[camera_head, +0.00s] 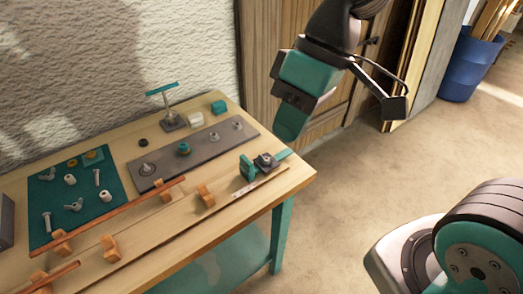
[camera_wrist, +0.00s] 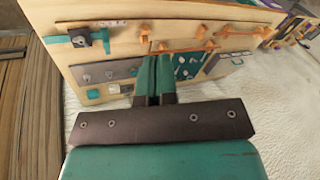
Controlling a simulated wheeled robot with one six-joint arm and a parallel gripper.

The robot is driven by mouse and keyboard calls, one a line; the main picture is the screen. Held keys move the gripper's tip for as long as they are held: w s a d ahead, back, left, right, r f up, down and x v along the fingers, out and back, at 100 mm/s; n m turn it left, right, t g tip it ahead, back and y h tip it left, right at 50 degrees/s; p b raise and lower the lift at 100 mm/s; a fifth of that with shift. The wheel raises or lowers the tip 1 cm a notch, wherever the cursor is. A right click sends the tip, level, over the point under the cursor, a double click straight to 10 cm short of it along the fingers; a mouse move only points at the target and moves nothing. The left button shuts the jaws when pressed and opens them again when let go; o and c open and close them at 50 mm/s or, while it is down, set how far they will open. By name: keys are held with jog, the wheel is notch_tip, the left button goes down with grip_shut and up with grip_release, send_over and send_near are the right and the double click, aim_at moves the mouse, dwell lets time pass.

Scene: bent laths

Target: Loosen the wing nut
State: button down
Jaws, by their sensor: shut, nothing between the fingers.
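A grey plate (camera_head: 205,152) lies on the workbench and carries several studs with fittings. One is a grey fitting on a round washer (camera_head: 147,169) at its left end; another is a teal-collared one (camera_head: 183,148). Which of them is the wing nut is too small to tell. My gripper (camera_head: 291,130) is raised near the bench's right end, shut and empty, apart from the plate. In the wrist view its fingers (camera_wrist: 155,75) are together, with the plate (camera_wrist: 92,76) beyond.
A black and teal clamp (camera_head: 265,162) sits at the bench's right end. Long laths (camera_head: 140,205) run along the front over wooden blocks (camera_head: 205,195). A teal-topped stand (camera_head: 163,90) and a white roll (camera_head: 196,119) stand behind the plate. A blue bin (camera_head: 468,65) stands far right.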

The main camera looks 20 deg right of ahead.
jog(key=w+d+f+n+g, duration=0.1)
jog(key=w+d+f, duration=0.1)
jog(key=w, duration=0.8)
jog(key=n+g+y, duration=0.1)
jog(key=n, duration=0.2)
send_over(270, 160)
jog(key=w+d, duration=0.4)
notch_tip(270, 160, down, 8)
jog(key=r, duration=0.1)
jog(key=w+d+f+n+y, duration=0.15)
jog(key=w+d+f, duration=0.3)
jog(key=f, duration=0.45)
jog(key=shift+g, duration=0.3)
jog(key=x, duration=0.3)
jog(key=p+x, duration=0.1)
jog(key=x, duration=0.1)
jog(key=s+p+x, duration=0.1)
jog(key=x, duration=0.2)
jog(key=shift+f, duration=0.25)
jog(key=shift+s+a+p, duration=0.3)
jog(key=shift+s+p, duration=0.1)
jog(key=shift+s, duration=0.15)
jog(key=shift+s+a+p, duration=0.25)
jog(key=shift+s+p, duration=0.1)
jog(key=shift+s, duration=0.2)
jog(key=shift+s+a+f, duration=0.2)
jog(key=shift+s+a, duration=0.15)
jog(key=shift+s, duration=0.3)
jog(key=shift+s, duration=0.2)
